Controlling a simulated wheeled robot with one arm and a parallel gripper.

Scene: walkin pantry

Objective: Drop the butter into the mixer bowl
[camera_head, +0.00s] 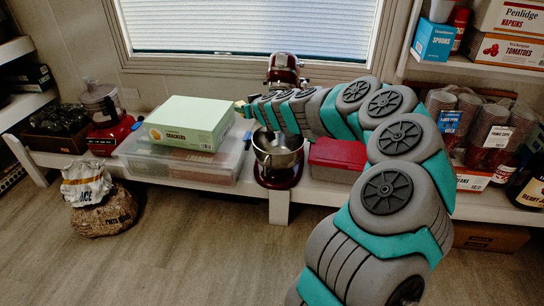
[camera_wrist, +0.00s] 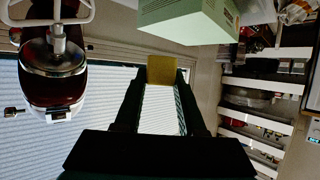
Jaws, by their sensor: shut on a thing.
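The butter (camera_wrist: 161,70) is a small yellow block between the fingertips of my gripper (camera_wrist: 160,80) in the wrist view. My gripper is shut on it and holds it in the air. In the head view my gripper end (camera_head: 247,108) is small and partly lost behind my arm, to the left of the mixer. The mixer (camera_head: 285,72) is dark red with a silver bowl (camera_head: 278,160) at its front, on the low shelf. The mixer also shows upside down at the left of the wrist view (camera_wrist: 52,85), apart from the butter. The bowl's inside is only partly visible.
A light green carton (camera_head: 190,122) lies on a clear plastic bin (camera_head: 190,167) left of the bowl. A red-lidded box (camera_head: 337,153) stands right of it. A red food processor (camera_head: 103,115) is farther left. The window (camera_head: 250,25) is behind.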

